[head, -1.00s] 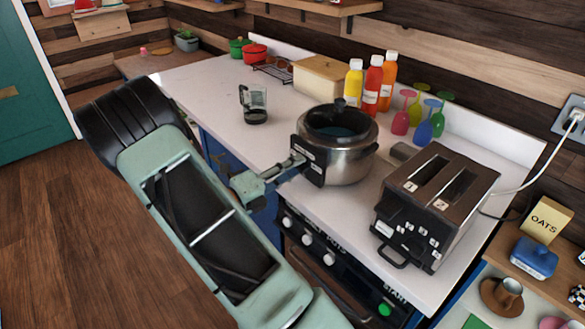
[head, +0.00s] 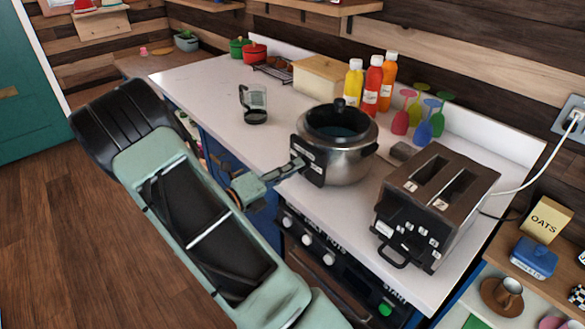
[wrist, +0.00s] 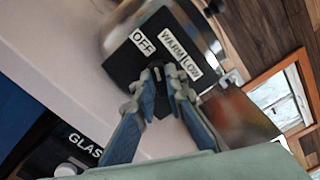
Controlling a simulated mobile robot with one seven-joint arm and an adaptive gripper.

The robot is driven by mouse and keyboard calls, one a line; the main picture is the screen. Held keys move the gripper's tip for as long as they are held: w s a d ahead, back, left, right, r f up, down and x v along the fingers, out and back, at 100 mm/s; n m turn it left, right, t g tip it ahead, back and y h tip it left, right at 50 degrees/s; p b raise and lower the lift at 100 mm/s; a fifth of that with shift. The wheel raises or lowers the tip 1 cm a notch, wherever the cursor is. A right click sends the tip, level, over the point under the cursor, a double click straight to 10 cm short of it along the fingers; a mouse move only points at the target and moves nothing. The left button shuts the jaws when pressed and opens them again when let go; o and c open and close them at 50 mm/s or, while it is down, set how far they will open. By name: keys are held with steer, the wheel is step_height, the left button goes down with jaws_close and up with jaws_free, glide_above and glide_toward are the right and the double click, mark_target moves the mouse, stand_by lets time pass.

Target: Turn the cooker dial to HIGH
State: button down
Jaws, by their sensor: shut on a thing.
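The cooker (head: 343,150) is a round silver pot with a dark lid, standing on the white counter. Its black front panel (wrist: 123,68) carries white labels OFF (wrist: 142,41), WARM (wrist: 172,40) and LOW (wrist: 191,68) in the wrist view. A HIGH label cannot be made out. My gripper (wrist: 161,74) is at this panel, its blue-grey fingers shut on the small dark dial (wrist: 157,69) below the labels. The fingers hide most of the dial, so its pointer setting cannot be told. In the head view my gripper (head: 299,164) reaches the panel from the left.
A dark toaster (head: 435,205) stands close to the right of the cooker. Bottles (head: 373,84) and coloured glasses (head: 401,119) stand behind. A glass jug (head: 254,103) is to the back left. White oven knobs (head: 308,239) sit below the counter edge.

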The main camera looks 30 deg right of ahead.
steer(key=m, duration=0.3)
steer(key=shift+m, duration=0.3)
steer(key=m+b, duration=0.1)
steer(key=m, duration=0.2)
steer(key=shift+m, duration=0.4)
steer(key=m+b, duration=0.1)
steer(key=m, duration=0.2)
steer(key=shift+s+m, duration=0.1)
steer(key=shift+m, duration=0.2)
steer(key=m+b, duration=0.2)
steer(key=m, duration=0.1)
steer(key=shift+m, duration=0.3)
steer(key=m+b, duration=0.2)
steer(key=m, duration=0.1)
steer(key=shift+s+f+m+b, duration=0.1)
steer(key=shift+m+b, duration=0.2)
steer(key=m+b, duration=0.2)
steer(key=m, duration=0.1)
steer(key=shift+f+m+b, duration=0.1)
steer(key=shift+m+b, duration=0.3)
steer(key=m+b, duration=0.3)
steer(key=m, duration=0.1)
steer(key=shift+b, duration=0.3)
steer(key=shift+s+m+b, duration=0.1)
steer(key=shift+m+b, duration=0.75)
steer(key=shift+m, duration=0.15)
